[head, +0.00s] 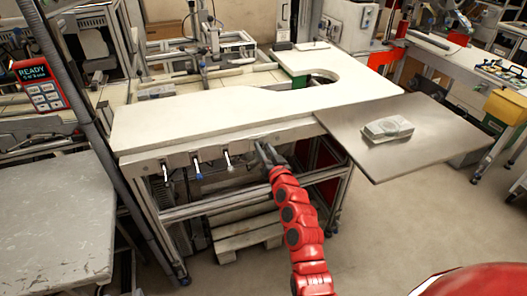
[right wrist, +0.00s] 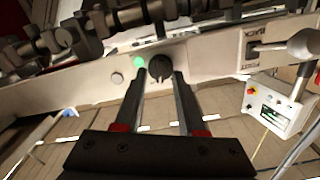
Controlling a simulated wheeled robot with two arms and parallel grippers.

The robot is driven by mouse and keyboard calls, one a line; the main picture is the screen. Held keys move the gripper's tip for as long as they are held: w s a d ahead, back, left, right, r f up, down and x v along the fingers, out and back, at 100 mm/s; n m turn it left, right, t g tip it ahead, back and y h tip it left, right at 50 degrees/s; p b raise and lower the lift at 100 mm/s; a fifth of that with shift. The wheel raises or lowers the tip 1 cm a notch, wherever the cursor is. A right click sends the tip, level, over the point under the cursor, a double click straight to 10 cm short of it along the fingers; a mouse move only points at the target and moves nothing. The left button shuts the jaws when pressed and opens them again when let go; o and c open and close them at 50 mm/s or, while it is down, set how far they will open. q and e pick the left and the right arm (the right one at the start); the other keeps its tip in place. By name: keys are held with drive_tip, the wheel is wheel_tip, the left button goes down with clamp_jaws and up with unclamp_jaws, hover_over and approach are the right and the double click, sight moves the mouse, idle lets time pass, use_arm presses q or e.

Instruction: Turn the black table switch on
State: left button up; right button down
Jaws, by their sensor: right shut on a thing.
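The black table switch (right wrist: 160,65) is a round knob on the pale front panel of the white-topped table (head: 190,118). In the right wrist view, the two dark fingertips of my right gripper (right wrist: 160,78) stand on either side of the knob, shut on it. In the head view my right gripper (head: 267,153) reaches the table's front edge at the end of the red arm, and the switch is hidden there. A round green light (right wrist: 138,62) shows on the panel just left of the knob. My left gripper is not in view.
A grey metal shelf (head: 440,145) at right carries a pale device (head: 388,128). A control box (right wrist: 272,108) with buttons is right of the knob.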

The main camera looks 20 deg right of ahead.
drive_tip(key=shift+d+f+m, duration=0.1)
drive_tip(key=shift+f+m, duration=0.15)
drive_tip(key=shift+m, duration=1.25)
drive_tip(key=c, duration=0.5)
unclamp_jaws()
drive_tip(key=shift+s+r, duration=0.1)
drive_tip(key=shift+s, duration=0.25)
drive_tip(key=s+b, duration=0.3)
drive_tip(key=s, duration=1.3)
drive_tip(key=shift+s+d, duration=0.3)
drive_tip(key=shift+s, duration=0.1)
